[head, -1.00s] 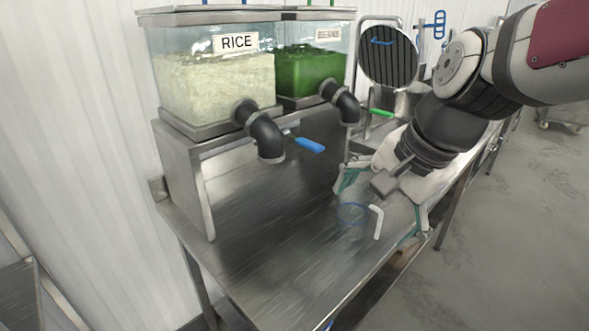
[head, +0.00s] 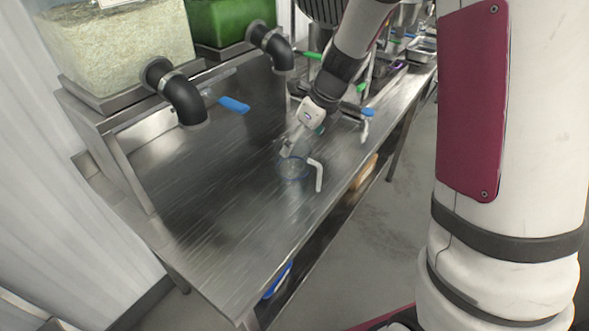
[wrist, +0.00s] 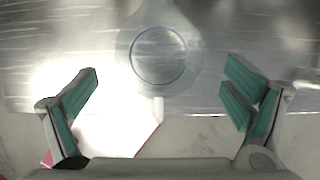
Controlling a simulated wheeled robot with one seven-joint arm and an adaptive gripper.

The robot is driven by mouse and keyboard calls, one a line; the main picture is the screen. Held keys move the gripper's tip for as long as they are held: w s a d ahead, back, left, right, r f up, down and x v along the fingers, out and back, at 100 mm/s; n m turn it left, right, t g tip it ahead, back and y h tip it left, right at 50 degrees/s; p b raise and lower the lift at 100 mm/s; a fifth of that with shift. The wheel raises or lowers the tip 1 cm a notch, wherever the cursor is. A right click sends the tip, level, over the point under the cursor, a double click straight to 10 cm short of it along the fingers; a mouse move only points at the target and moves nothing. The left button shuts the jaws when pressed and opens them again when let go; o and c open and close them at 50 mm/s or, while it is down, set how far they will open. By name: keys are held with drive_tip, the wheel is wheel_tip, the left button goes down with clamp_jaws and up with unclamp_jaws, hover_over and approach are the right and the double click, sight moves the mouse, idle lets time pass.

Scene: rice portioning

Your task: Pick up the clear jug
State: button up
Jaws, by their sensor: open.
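The clear jug (head: 291,178) stands upright on the steel table, with a blue rim and a white handle (head: 318,175) on its right side in the head view. In the wrist view the jug (wrist: 158,56) shows from above as a blue-rimmed circle, its handle pointing toward my gripper. My gripper (wrist: 161,93) is open, with green-padded fingers spread wide to either side of the handle and nothing between them. In the head view my gripper (head: 301,137) is just behind the jug, and its fingers are mostly hidden.
The steel table (head: 215,225) is clear in front and to the left. The rice dispenser (head: 125,45) and green bean dispenser (head: 228,18) stand at the back left, their black spouts overhanging it. Another blue-handled item (head: 367,118) and metal pans (head: 422,48) are farther right.

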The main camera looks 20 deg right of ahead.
sight(292, 158)
drive_tip(key=x, duration=0.8)
drive_tip(key=shift+s+f, duration=0.1)
drive_tip(key=shift+f, duration=0.1)
drive_tip(key=c, duration=1.3)
